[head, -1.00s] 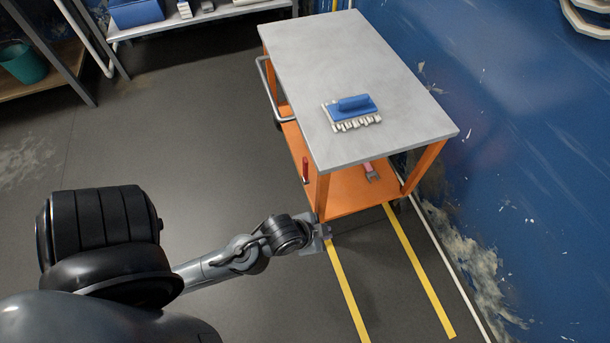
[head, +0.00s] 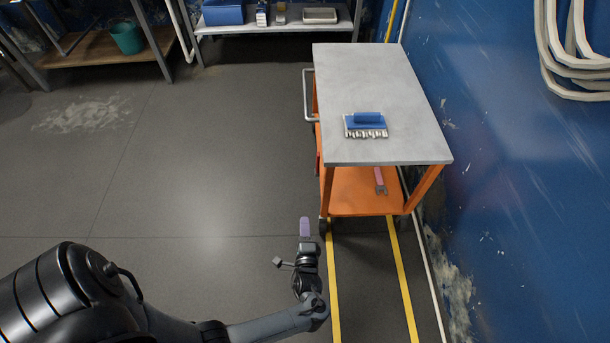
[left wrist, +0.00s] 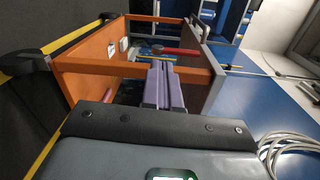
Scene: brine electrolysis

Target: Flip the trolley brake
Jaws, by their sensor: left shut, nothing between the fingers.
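The trolley (head: 378,100) has a grey top, orange legs and an orange lower shelf. A dark caster (head: 323,227) shows under its near left leg; I cannot make out the brake lever on it or its position. My left gripper (head: 305,227) is shut and empty, its purple fingers just left of that caster, with no clear contact visible. In the left wrist view the shut purple fingers (left wrist: 171,86) point toward the trolley's orange frame (left wrist: 88,68), and a dark caster (left wrist: 20,66) shows at the left. My right gripper is not in view.
The blue wall (head: 510,180) stands close on the right. Yellow floor lines (head: 404,275) run near the trolley. Open floor (head: 190,180) lies to the left.

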